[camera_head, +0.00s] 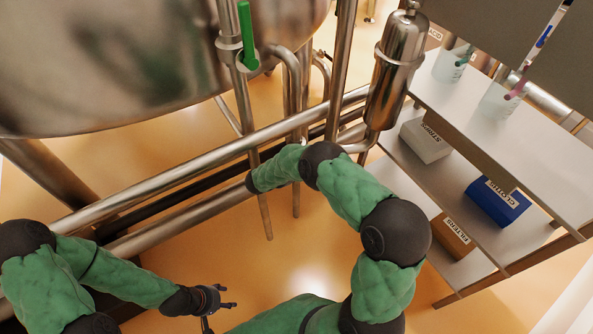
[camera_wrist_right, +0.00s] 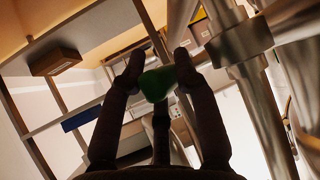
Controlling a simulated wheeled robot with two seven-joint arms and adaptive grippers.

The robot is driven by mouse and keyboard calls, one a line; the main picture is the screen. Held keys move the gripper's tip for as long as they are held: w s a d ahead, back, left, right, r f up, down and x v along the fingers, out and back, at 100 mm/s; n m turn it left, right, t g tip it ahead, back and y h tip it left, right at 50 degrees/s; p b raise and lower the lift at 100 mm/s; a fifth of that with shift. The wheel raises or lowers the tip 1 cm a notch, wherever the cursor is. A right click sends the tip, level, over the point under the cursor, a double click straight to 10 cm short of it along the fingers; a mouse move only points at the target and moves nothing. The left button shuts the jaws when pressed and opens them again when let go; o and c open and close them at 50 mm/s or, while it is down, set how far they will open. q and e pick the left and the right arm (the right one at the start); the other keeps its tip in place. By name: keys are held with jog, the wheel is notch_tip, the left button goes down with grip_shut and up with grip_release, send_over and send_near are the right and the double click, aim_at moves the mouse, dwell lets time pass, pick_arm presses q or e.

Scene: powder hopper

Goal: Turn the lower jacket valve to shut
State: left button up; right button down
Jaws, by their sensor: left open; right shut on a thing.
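A green valve handle (camera_head: 246,36) stands upright on a vertical steel pipe in front of the tank in the head view. In the right wrist view, my right gripper (camera_wrist_right: 158,70) has its two fingers on either side of a green handle (camera_wrist_right: 157,86), shut on it. This looks like the lower valve's handle, seen close to end-on, so its turn angle is hard to tell. In the head view my right arm reaches to the pipes, and its gripper is hidden there. My left gripper (camera_head: 217,303) is open and empty over the floor at the bottom.
Long steel rails (camera_head: 170,184) run diagonally in front of the tank (camera_head: 140,65). Vertical pipes and a steel canister (camera_head: 394,80) stand close to my right arm. On the right, a shelf unit (camera_head: 545,190) holds boxes and beakers. Open floor lies below the rails.

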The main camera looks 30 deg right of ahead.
jog(key=shift+s+a+f, duration=0.15)
jog(key=shift+s+f, duration=0.15)
jog(key=shift+f, duration=0.25)
jog(key=c, duration=1.3)
grip_release()
jog(key=o, duration=0.4)
jog(key=shift+w+f, duration=0.1)
jog(key=shift+w, duration=0.15)
jog(key=shift+r, duration=0.45)
jog(key=v, duration=1.1)
jog(key=shift+a+r, duration=0.15)
jog(key=shift+a, duration=0.05)
